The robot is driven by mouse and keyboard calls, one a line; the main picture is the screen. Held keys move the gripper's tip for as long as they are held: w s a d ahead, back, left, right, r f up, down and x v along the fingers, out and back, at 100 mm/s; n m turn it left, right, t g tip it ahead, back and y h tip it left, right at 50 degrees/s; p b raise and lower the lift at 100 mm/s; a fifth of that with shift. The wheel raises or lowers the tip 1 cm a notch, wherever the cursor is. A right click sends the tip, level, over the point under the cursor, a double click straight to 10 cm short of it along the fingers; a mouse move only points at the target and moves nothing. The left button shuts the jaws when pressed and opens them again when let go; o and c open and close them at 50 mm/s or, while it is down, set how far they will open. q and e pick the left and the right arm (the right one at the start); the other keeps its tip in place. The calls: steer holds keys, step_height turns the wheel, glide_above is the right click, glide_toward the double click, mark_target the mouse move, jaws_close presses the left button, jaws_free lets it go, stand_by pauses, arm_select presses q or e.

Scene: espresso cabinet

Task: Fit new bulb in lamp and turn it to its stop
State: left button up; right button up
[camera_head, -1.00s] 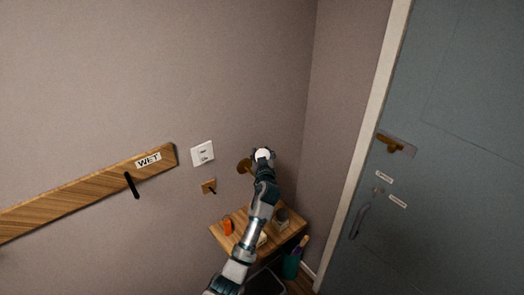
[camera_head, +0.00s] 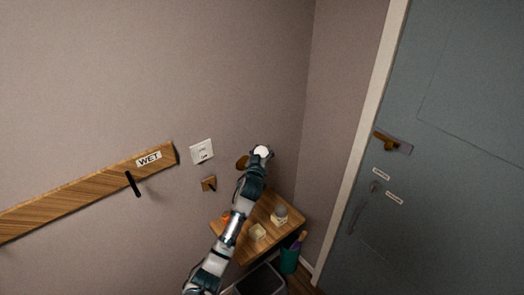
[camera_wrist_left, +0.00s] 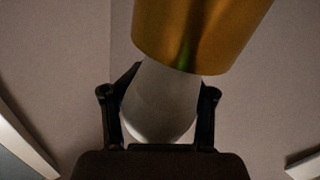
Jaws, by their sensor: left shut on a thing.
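The white bulb (camera_head: 262,152) is at the tip of my left gripper (camera_head: 261,158), by the wall beside the brass lamp (camera_head: 242,162). In the left wrist view the pale bulb (camera_wrist_left: 160,105) sits between the two dark fingers of my left gripper (camera_wrist_left: 157,95), which is shut on it. The bulb's upper end meets the open rim of the brass lamp shade (camera_wrist_left: 200,30). Its neck and the socket are hidden, so I cannot tell how deep it sits. My right gripper is not in view.
A small wooden table (camera_head: 262,213) stands below, with a box holding a grey round thing (camera_head: 280,215), a pale box (camera_head: 257,232) and an orange thing (camera_head: 225,218). A white switch plate (camera_head: 201,151) and a wooden hook (camera_head: 209,184) are on the wall. A blue-grey door (camera_head: 450,180) is at right.

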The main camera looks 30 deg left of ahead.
arm_select(q)
steer(key=shift+f+m+h, duration=0.15)
steer(key=shift+m+h, duration=0.25)
steer(key=shift+h, duration=0.2)
steer(key=shift+w+d+m+t+h, duration=0.1)
steer(key=shift+d+m+t+h, duration=0.1)
steer(key=shift+m+h, duration=0.45)
steer(key=shift+w+d+m+t+h, duration=0.1)
steer(key=shift+m+t+h, duration=0.15)
steer(key=shift+h, duration=0.7)
steer(key=shift+c, duration=0.2)
steer(key=shift+m+h, duration=0.7)
steer(key=shift+h, duration=0.2)
steer(key=shift+d+m+h, duration=0.25)
steer(key=shift+m+h, duration=0.15)
steer(key=shift+h, duration=0.1)
steer(key=shift+c, duration=0.4)
steer(key=shift+h, duration=0.5)
